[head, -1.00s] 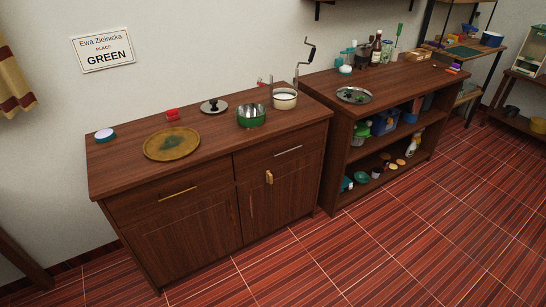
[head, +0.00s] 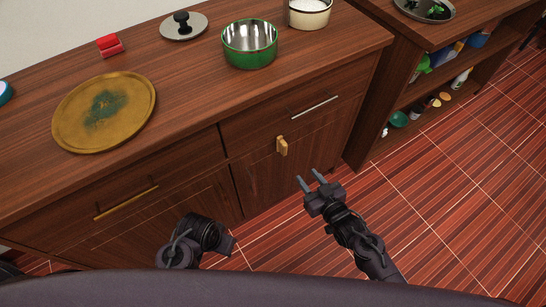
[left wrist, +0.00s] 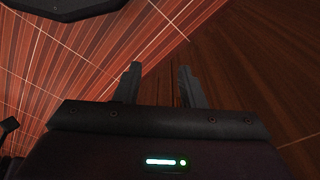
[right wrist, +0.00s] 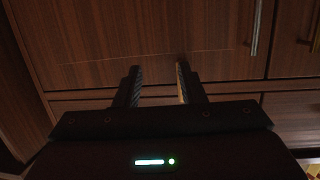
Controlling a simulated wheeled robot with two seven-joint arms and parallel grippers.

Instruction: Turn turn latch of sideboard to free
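The sideboard (head: 150,200) stands in front of me in the head view. Its turn latch (head: 282,147) is a small tan-gold block on the door below the right drawer; its long side looks roughly upright. My right gripper (head: 308,177) is open and empty, apart from the latch, below and right of it in the picture. In the right wrist view its open fingers (right wrist: 158,70) face brown wood panels; a tan sliver shows by the right finger, and I cannot tell what it is. My left gripper (left wrist: 160,68) is open and empty in the left wrist view, beside dark wood.
A silver drawer handle (head: 314,105) is above the latch, and a brass handle (head: 126,203) is on the left drawer. A gold plate (head: 104,112), green bowl (head: 250,45) and lid (head: 184,28) stand on top. Open tiled floor (head: 450,210) lies to the right.

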